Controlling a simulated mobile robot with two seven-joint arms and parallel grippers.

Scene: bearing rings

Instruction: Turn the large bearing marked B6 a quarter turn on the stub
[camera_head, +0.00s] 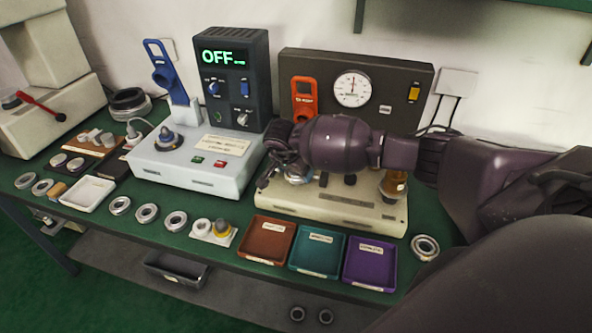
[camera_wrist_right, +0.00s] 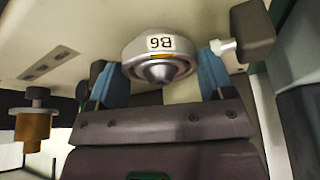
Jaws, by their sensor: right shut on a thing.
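The large bearing marked B6 (camera_wrist_right: 160,45) is a metal ring; its label reads upside down in the right wrist view. A dark, cone-tipped stub (camera_wrist_right: 160,72) shows in its bore, so the ring sits around it. The blue fingers of my right gripper (camera_wrist_right: 158,68) stand on either side of the ring and are shut on it. In the head view the bearing (camera_head: 298,174) is mostly hidden behind my right gripper (camera_head: 281,168), at the front of the beige gauge machine. My left gripper is not in view.
The beige machine (camera_head: 330,207) carries a dial gauge (camera_head: 353,87) and an amber part (camera_head: 393,185). Orange (camera_head: 266,240), teal (camera_head: 316,251) and purple (camera_head: 370,263) trays lie in front. A grey machine (camera_head: 190,160) stands left. Several loose rings lie along the bench's front edge.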

